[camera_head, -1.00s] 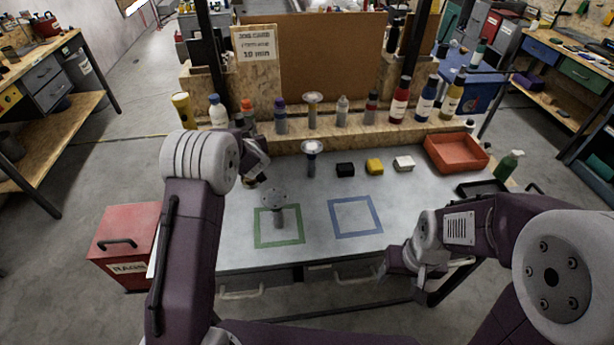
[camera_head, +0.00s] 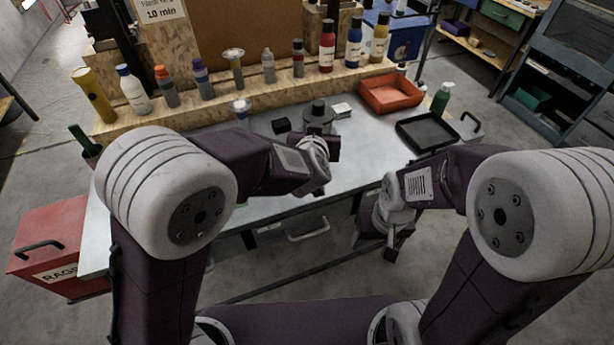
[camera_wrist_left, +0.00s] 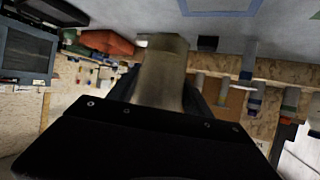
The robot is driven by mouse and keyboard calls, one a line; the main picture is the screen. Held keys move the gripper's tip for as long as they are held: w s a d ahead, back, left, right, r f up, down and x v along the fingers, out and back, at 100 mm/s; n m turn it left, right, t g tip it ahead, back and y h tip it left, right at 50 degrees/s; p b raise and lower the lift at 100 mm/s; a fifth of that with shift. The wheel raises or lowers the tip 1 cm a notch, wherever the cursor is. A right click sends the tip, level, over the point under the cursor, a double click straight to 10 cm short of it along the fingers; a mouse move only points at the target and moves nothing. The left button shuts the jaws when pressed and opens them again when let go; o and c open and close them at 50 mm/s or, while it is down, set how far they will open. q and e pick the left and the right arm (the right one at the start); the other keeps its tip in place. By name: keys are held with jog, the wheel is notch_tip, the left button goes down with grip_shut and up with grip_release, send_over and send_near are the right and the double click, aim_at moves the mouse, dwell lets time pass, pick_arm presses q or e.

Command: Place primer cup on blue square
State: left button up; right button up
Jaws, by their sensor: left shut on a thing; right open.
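My left gripper (camera_head: 320,150) reaches over the middle of the table, its fingers mostly hidden by its own wrist. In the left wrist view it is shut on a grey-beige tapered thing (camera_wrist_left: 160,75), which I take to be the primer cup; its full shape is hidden. A dark grey round shape (camera_head: 318,117) shows just beyond the wrist; I cannot tell if it is cup or gripper. Part of the blue square (camera_wrist_left: 222,13) shows on the table at the top of the left wrist view; my left arm hides it in the head view. My right gripper (camera_head: 395,240) is open and empty at the table's front right.
A black block (camera_head: 281,125) and a white block (camera_head: 342,110) lie near the back. A red tray (camera_head: 390,93), a black tray (camera_head: 427,131) and a green bottle (camera_head: 441,98) are at the right. Several bottles line the shelf.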

pick_arm(q)
jog(key=s+d+m+h, duration=0.1)
jog(key=s+d, duration=0.3)
jog(key=w+a+f+b, duration=0.2)
jog(key=a+f+b, duration=0.1)
jog(key=w+a+f+b, duration=0.3)
jog(key=f, duration=0.1)
jog(key=w+a+f+b, duration=0.2)
jog(key=a+f+b, duration=0.1)
jog(key=b, duration=0.1)
jog(key=shift+w+a+f, duration=0.2)
jog(key=shift+a+f, duration=0.2)
jog(key=shift+f, duration=0.35)
jog(key=shift+w+r, duration=0.1)
pick_arm(e)
notch_tip(320, 180, down, 10)
jog(key=shift+d+f, duration=0.2)
jog(key=shift+d, duration=0.15)
jog(key=shift+s+f, duration=0.1)
jog(key=shift+s, duration=0.05)
